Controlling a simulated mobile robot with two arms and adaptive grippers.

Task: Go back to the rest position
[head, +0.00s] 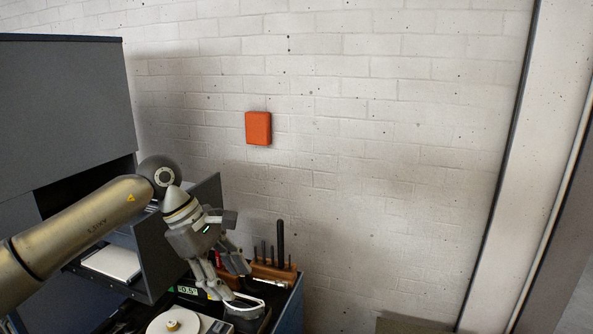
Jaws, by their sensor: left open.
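My left arm comes in from the left, and my left gripper (232,287) points down over the right end of the bench. Its fingers are apart, with no object visible between them. A white curved handle-like part (246,306) shows just below the fingertips; I cannot tell whether they touch it. A white disc with a brass-coloured centre (172,325) lies at the bottom edge, left of the gripper. My right gripper is not in view.
A wooden rack with dark upright tools (274,270) stands just right of the gripper. A dark grey cabinet (75,110) and its open panel stand at the left. A small display (188,291) reads 0.5. An orange box (258,128) hangs on the white brick wall.

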